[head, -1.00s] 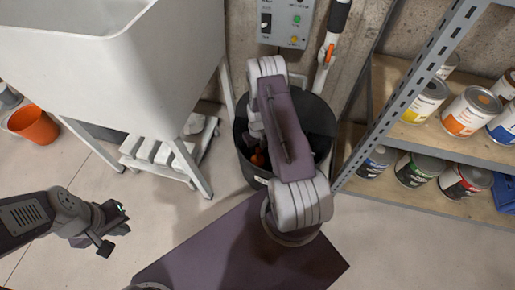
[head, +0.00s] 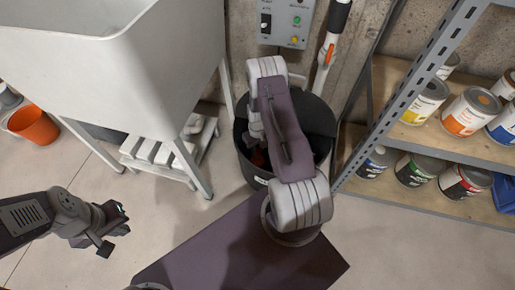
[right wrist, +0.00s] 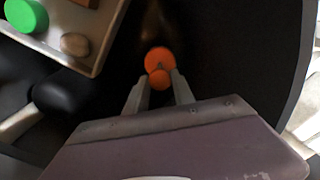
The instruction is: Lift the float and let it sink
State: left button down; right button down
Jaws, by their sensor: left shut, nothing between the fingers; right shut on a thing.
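The orange float (right wrist: 160,60) is in the dark round bin (head: 325,128). In the right wrist view it shows as a round orange disc with a smaller orange knob in front of it. My right gripper (right wrist: 159,84) reaches down into the bin and is shut on the float at that knob. In the head view my right arm hides most of the gripper, and the float (head: 259,158) is only a dim red patch. My left gripper (head: 120,221) is shut and empty, above the floor at the left, far from the bin.
A white sink (head: 130,70) stands to the left, a shelf of paint cans (head: 432,140) to the right. An orange bucket (head: 34,125) is at far left.

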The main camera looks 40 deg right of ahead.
dwell(0.5)
notch_tip(320, 180, up, 8)
jog(key=p, duration=0.7)
jog(key=shift+f, duration=0.5)
jog(key=c, duration=1.1)
grip_release()
jog(key=shift+o, duration=0.2)
notch_tip(320, 180, up, 9)
jog(key=p, duration=0.5)
